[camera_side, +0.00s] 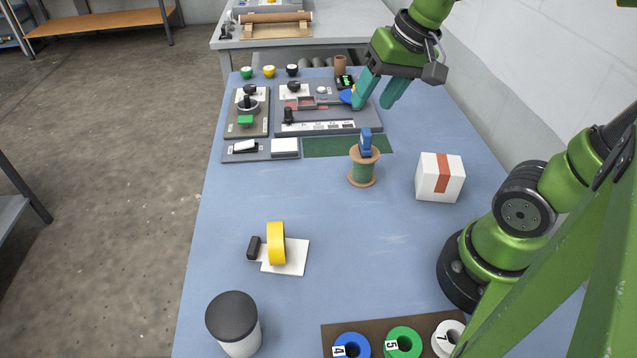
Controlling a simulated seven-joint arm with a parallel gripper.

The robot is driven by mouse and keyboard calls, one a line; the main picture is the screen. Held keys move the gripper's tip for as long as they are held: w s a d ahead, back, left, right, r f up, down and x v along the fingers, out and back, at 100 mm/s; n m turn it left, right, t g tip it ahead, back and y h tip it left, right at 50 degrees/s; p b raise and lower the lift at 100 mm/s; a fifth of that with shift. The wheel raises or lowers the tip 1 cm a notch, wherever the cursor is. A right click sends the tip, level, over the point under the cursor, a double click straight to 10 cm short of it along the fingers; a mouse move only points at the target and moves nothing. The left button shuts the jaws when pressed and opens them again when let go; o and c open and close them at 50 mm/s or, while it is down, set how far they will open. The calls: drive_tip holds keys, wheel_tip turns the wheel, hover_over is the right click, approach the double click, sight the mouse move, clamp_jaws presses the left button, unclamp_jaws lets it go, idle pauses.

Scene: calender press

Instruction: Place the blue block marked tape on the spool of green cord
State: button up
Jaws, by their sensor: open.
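A small blue block (366,141) stands upright on top of the spool of green cord (362,172). Any marking on the block is too small to read. The spool has tan wooden flanges and stands upright on the blue table. My gripper (375,101), with teal fingers, is open, with nothing seen between them. It is above and behind the block, apart from it, over the right end of the grey control panel. A blue round part (347,96) of the panel shows beside its left finger.
The control panel (330,127) has knobs and levers; a green mat (335,146) lies before it. A white box with an orange stripe (428,184) is right of the spool. A yellow tape roll (276,243), lidded jar (232,322) and numbered rings (403,341) are nearer. The middle is clear.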

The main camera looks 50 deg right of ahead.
drive_tip(key=s+a+t, duration=0.1)
drive_tip(key=s+a+n+t, duration=0.1)
drive_tip(key=s+a+t+y, duration=0.1)
drive_tip(key=shift+s+a+f+n, duration=0.25)
drive_tip(key=shift+s+a+n, duration=0.1)
drive_tip(key=shift+s+n, duration=0.05)
